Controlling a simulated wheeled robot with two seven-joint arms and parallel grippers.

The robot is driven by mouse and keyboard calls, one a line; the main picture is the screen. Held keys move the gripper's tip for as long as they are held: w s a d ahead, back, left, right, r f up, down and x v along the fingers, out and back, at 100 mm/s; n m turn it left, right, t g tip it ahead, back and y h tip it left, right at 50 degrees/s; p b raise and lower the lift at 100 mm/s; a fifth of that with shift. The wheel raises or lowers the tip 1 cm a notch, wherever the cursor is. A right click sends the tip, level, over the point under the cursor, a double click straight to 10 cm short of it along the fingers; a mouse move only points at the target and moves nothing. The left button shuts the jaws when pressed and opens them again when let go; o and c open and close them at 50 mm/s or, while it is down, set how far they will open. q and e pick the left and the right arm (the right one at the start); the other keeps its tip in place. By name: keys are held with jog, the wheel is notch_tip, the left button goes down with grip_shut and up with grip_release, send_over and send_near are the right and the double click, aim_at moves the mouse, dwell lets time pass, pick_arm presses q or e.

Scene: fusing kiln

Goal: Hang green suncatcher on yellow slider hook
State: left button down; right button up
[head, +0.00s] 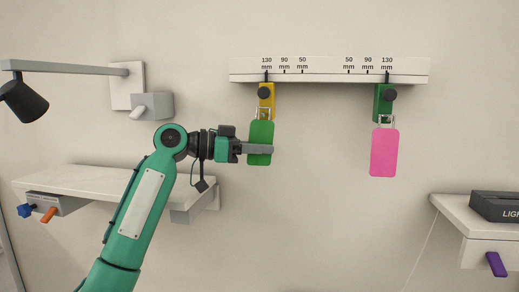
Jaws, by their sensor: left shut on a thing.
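The green suncatcher (261,131) is upright in the head view, just below the yellow slider hook (266,92). My left gripper (258,149) comes in from the left and is shut on the suncatcher's lower part. The suncatcher's top loop meets the bottom of the yellow slider. I cannot tell whether the loop is around the hook or only in front of it. The yellow slider has a black knob and sits under the left 130 mm mark of the white rail (340,78). My right gripper is out of view.
A pink suncatcher (384,153) hangs from a green slider (384,103) under the right 130 mm mark. A white shelf (85,180) is at left, below a black lamp (24,101). Another shelf (462,217) at right holds a dark box (498,206). The wall between the sliders is clear.

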pick_arm(q)
jog(key=shift+f+h+b, duration=0.3)
jog(key=shift+h+b, duration=0.3)
jog(key=shift+b, duration=0.35)
dwell(0.7)
jog(key=shift+d+f, duration=0.15)
jog(key=shift+d, duration=0.05)
dwell(0.5)
jog(key=shift+s+d+f, duration=0.1)
jog(key=shift+d, duration=0.1)
dwell(0.8)
dwell(0.3)
jog(key=c, duration=1.9)
grip_release()
jog(key=o, duration=0.6)
jog(key=shift+o, duration=0.5)
